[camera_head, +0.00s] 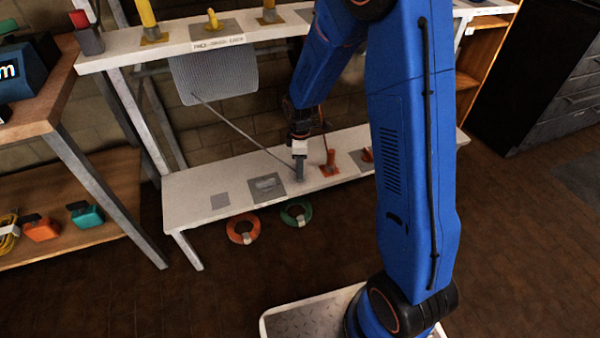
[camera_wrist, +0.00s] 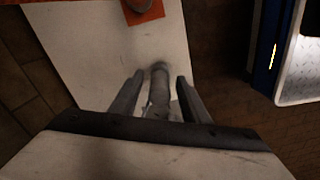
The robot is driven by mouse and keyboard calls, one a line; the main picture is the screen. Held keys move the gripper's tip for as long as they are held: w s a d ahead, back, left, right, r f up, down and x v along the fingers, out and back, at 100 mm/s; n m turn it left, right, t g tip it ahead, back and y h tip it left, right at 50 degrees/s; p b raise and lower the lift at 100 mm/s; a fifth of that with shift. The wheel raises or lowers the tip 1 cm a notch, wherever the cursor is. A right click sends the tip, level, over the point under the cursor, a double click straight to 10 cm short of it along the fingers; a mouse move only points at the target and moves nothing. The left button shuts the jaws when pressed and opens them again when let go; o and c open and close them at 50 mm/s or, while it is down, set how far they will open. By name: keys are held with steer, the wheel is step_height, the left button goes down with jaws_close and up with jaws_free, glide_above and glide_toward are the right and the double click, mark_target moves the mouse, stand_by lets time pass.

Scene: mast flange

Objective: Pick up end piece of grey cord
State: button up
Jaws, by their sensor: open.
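The grey cord (camera_head: 240,132) runs slantwise from under the upper shelf down toward my gripper (camera_head: 299,174) at the lower white shelf. In the wrist view, a grey cylindrical end piece (camera_wrist: 160,88) stands between the two fingers of my gripper (camera_wrist: 158,92). The fingers are open, one on each side of it, with a gap visible near the tips. The lower part of the piece is hidden behind the gripper body. In the head view my gripper hides most of the end piece.
The lower white shelf (camera_head: 188,205) carries an orange peg on its plate (camera_head: 329,169), right of my gripper, and grey plates (camera_head: 267,188) to the left. Orange (camera_head: 243,229) and green (camera_head: 296,213) rings lie below its front edge. The upper shelf (camera_head: 130,58) overhangs behind.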

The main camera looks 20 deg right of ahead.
steer(key=shift+f, duration=0.3)
steer(key=shift+c, duration=0.7)
jaws_close()
steer(key=shift+r, duration=0.1)
